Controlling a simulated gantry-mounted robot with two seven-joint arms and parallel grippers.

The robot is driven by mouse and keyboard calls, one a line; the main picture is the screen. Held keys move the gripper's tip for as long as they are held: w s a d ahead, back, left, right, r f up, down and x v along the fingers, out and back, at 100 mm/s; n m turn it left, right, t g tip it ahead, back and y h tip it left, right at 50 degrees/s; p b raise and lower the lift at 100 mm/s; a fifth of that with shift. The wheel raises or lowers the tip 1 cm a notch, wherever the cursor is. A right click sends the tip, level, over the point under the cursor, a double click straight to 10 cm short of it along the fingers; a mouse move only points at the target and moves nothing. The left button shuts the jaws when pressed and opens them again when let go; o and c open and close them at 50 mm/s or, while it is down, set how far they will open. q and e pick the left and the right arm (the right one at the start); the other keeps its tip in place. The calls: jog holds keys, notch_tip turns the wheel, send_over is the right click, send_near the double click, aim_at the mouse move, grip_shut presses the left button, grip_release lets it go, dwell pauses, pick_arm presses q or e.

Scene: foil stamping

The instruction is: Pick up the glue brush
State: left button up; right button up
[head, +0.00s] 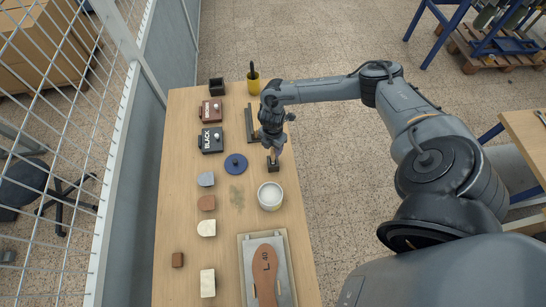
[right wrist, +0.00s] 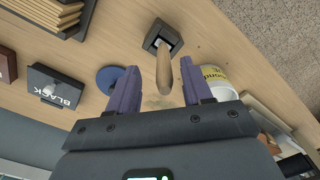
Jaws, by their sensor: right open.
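The glue brush (right wrist: 163,82) shows a pale wooden handle rising toward the camera from a small dark square holder (right wrist: 152,42) in the right wrist view. The holder also shows in the head view (head: 273,167), directly below my right gripper (head: 275,150). In the right wrist view, my right gripper (right wrist: 160,72) is open, with one purple finger on each side of the handle. The handle appears between the fingers, apart from both; its exact depth relative to the fingertips is hard to tell. My left gripper is not in view.
A white glue pot (head: 270,197) stands just in front of the holder. A blue disc (head: 235,164), a black box (head: 210,140) and a brown box (head: 210,111) lie to the left. A board with a shoe sole (head: 265,275) is at the front.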

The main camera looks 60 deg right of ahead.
aim_at(273, 154)
jog(key=shift+s+a+f+p, duration=0.1)
jog(key=shift+f+p, duration=0.15)
jog(key=shift+f, duration=0.85)
jog(key=shift+s+a+f+p, duration=0.1)
jog(key=shift+f+p, duration=0.1)
jog(key=shift+f, duration=0.85)
jog(key=shift+c, duration=0.5)
grip_shut()
